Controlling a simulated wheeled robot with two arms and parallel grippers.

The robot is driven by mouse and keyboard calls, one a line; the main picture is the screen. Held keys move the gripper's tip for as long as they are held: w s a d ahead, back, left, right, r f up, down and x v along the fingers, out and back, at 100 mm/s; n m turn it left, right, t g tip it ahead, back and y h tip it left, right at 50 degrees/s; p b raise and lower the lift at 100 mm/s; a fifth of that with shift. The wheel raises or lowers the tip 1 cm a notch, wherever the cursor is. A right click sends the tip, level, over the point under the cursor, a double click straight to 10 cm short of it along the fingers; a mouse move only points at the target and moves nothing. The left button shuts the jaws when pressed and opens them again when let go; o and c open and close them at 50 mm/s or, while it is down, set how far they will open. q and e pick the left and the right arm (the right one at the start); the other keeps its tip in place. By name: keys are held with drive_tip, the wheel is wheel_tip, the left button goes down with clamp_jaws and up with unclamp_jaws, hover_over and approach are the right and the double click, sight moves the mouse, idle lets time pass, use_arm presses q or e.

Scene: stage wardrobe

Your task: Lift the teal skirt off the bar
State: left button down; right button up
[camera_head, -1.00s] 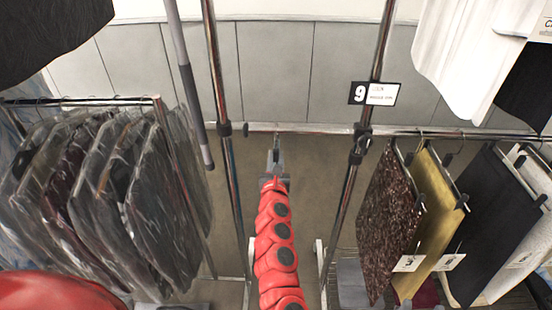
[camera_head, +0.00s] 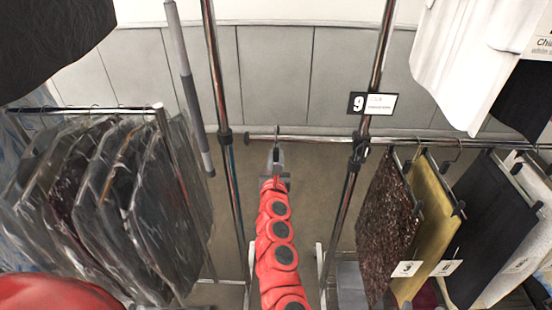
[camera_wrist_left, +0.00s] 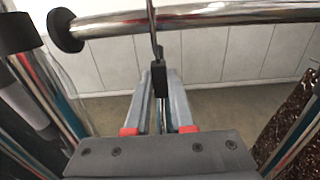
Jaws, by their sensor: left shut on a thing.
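My left gripper (camera_head: 276,158) is at the end of the red arm, just below the chrome bar (camera_head: 325,139). In the left wrist view my left gripper (camera_wrist_left: 161,100) is shut on the black block at the base of a thin metal hanger hook (camera_wrist_left: 153,28). The hook runs up across the bar (camera_wrist_left: 225,14) and leaves the frame at the top. In the head view the hook's tip (camera_head: 277,128) shows slightly above the bar. The teal skirt cannot be made out; my arm and gripper cover the space below the hook. My right gripper is not in view.
A sequin skirt (camera_head: 385,225), a gold skirt (camera_head: 427,230) and a dark skirt (camera_head: 490,225) hang on the right. Upright poles (camera_head: 224,110) stand either side of my arm. Bagged garments (camera_head: 160,215) hang on the left rack. A number 9 sign (camera_head: 373,103) is on the right pole.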

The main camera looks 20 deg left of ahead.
use_arm(q)
drive_tip(key=shift+s, duration=0.15)
drive_tip(key=shift+p+v, duration=0.55)
drive_tip(key=shift+v, duration=3.3)
